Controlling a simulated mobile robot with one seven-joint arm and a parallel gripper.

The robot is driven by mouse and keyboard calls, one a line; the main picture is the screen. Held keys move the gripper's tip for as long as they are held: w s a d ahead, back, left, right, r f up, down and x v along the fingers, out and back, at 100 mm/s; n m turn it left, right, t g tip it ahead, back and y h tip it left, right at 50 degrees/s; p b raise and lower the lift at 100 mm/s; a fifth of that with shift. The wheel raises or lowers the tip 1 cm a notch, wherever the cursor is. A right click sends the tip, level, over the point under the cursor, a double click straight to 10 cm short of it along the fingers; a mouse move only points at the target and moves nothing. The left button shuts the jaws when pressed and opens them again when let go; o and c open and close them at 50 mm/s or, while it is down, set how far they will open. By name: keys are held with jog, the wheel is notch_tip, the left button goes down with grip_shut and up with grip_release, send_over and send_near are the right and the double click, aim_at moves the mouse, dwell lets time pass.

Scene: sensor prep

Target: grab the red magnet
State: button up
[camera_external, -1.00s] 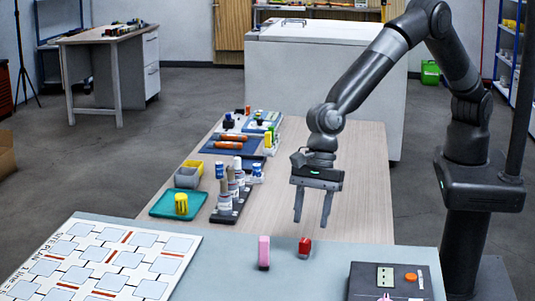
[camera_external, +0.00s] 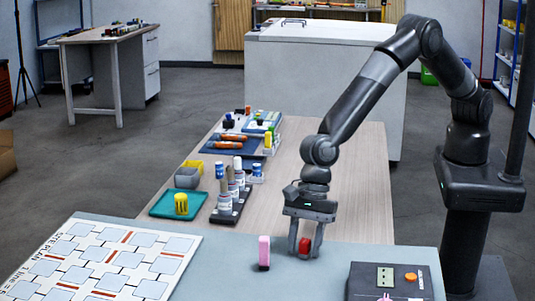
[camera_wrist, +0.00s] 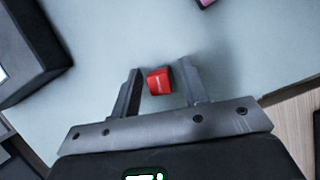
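The red magnet (camera_external: 305,245) is a small red block on the grey-blue table surface. It also shows in the wrist view (camera_wrist: 159,82), between the two fingers. My gripper (camera_external: 306,250) is lowered around it, pointing down, with one finger on each side. In the wrist view my gripper (camera_wrist: 160,84) is open, with a gap showing between the magnet and each finger.
A pink block (camera_external: 264,252) stands just left of my gripper. A dark box with an orange button (camera_external: 410,277) is at the front right. A white printed board (camera_external: 100,262) lies at the left.

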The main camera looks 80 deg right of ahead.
grip_shut()
dwell(0.3)
